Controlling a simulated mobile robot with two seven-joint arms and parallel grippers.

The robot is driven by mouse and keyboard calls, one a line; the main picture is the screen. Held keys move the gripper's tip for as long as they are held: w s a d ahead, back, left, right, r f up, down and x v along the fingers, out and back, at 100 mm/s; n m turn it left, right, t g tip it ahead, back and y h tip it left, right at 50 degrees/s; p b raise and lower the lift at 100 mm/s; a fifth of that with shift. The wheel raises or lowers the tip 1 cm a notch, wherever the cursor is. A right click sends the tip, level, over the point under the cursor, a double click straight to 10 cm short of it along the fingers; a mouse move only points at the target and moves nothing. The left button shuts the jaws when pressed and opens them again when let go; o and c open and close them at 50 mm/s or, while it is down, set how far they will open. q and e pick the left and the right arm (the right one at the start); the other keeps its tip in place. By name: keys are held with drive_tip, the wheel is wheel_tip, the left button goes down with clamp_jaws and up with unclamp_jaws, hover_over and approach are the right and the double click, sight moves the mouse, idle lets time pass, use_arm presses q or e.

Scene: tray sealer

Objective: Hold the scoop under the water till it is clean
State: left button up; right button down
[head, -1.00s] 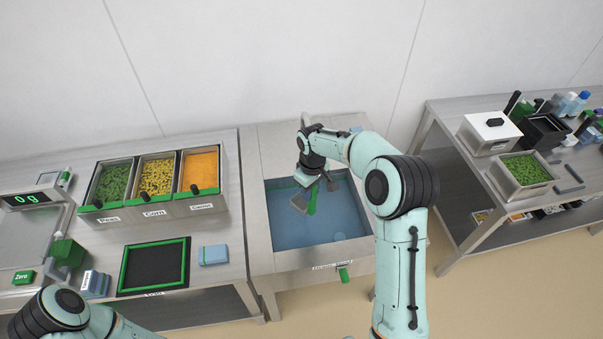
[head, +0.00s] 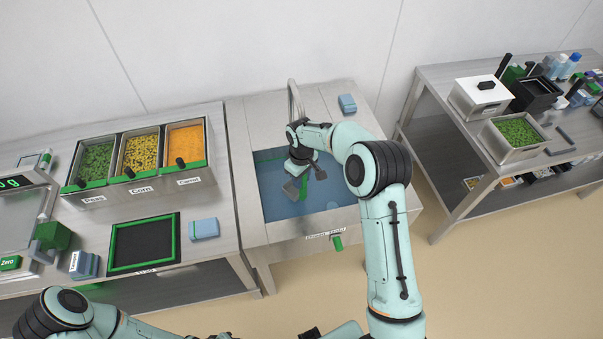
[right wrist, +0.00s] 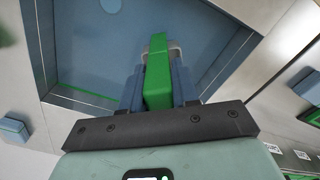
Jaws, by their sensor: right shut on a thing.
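My right gripper (head: 303,175) is over the sink basin (head: 330,190), shut on the scoop's green handle (right wrist: 158,72). The scoop's grey head (head: 291,190) hangs tilted beside the gripper, inside the outline of the blue basin. In the right wrist view the handle lies between the two blue fingers, and the head is mostly hidden. The grey tap post (head: 293,98) stands behind the gripper; its outlet is hidden by my arm. I cannot make out a water stream or any residue on the scoop. My left arm shows at the bottom left, its gripper out of frame.
A blue block (head: 347,103) lies on the sink's back right rim. A green drain handle (head: 338,243) is on the front. Bins of peas, corn and carrot (head: 185,150) and a black green-edged tray frame (head: 176,240) are to the left. A shelved table (head: 425,120) stands right.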

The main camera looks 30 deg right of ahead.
sight(301, 195)
use_arm(q)
drive_tip(key=shift+s+f+b, duration=0.45)
drive_tip(key=shift+f+b, duration=0.1)
drive_tip(key=shift+f, duration=0.2)
drive_tip(key=shift+s+f+b, duration=0.5)
drive_tip(key=shift+f+b, duration=0.05)
drive_tip(key=shift+f, duration=0.2)
drive_tip(key=shift+s+f+b, duration=0.45)
drive_tip(key=shift+f+b, duration=0.1)
drive_tip(key=shift+f, duration=0.2)
use_arm(e)
drive_tip(key=shift+f, duration=5.4)
wheel_tip(301, 195, up, 19)
drive_tip(key=p, duration=0.6)
drive_tip(key=shift+w+f+p, duration=0.1)
drive_tip(key=shift+w+p, duration=0.05)
drive_tip(key=shift+p, duration=0.25)
drive_tip(key=shift+r, duration=0.65)
use_arm(q)
drive_tip(key=w+r, duration=0.8)
drive_tip(key=r, duration=0.1)
drive_tip(key=shift+t, duration=0.4)
drive_tip(key=shift+s+r, duration=0.1)
drive_tip(key=shift+s, duration=0.05)
